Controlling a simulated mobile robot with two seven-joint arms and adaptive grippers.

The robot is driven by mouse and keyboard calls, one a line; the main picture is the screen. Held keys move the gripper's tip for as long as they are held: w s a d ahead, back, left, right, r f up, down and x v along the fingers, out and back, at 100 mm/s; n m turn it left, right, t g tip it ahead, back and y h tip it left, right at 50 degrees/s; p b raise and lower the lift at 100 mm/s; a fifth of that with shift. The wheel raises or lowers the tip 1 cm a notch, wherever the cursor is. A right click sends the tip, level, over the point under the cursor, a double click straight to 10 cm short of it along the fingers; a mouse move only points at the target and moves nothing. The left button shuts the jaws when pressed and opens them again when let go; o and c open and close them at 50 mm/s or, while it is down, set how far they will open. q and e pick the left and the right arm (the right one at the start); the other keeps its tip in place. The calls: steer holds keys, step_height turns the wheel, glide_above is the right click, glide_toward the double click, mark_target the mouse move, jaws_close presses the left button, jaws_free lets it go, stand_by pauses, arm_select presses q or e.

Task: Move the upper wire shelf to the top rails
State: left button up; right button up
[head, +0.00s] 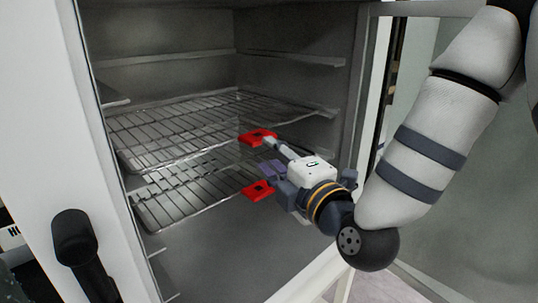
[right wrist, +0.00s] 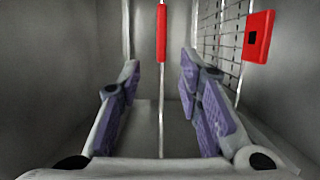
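The upper wire shelf (head: 165,132) lies level inside the cabinet, at mid-height, below the top rails (head: 295,59). The lower wire shelf (head: 175,195) lies beneath it. The upper fingertip overlaps the upper shelf in the picture; contact is unclear. In the right wrist view my gripper (right wrist: 209,35) has its fingers apart, with a thin rod-like edge (right wrist: 161,110) running between them and a wire grid (right wrist: 222,35) to the right. My left gripper is not in view.
The cabinet's left front frame (head: 50,120) has a black handle-like part (head: 74,240) low on it. The right side wall (head: 335,95) stands close to my right gripper. The open door (head: 455,250) is at the right. Space above the upper shelf is empty.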

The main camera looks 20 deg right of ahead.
mark_target(247, 133)
steer(key=w, duration=0.3)
steer(key=w+b, duration=0.1)
steer(key=w, duration=0.3)
steer(key=w+a+b, duration=0.1)
steer(key=w, duration=0.3)
steer(key=shift+w+f, duration=0.1)
steer(key=shift+f, duration=0.15)
steer(key=shift+w+r, duration=0.15)
steer(key=shift+w, duration=0.3)
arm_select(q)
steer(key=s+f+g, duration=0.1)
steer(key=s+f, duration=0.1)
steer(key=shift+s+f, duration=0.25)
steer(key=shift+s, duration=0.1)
arm_select(e)
steer(key=shift+r, duration=0.1)
jaws_close()
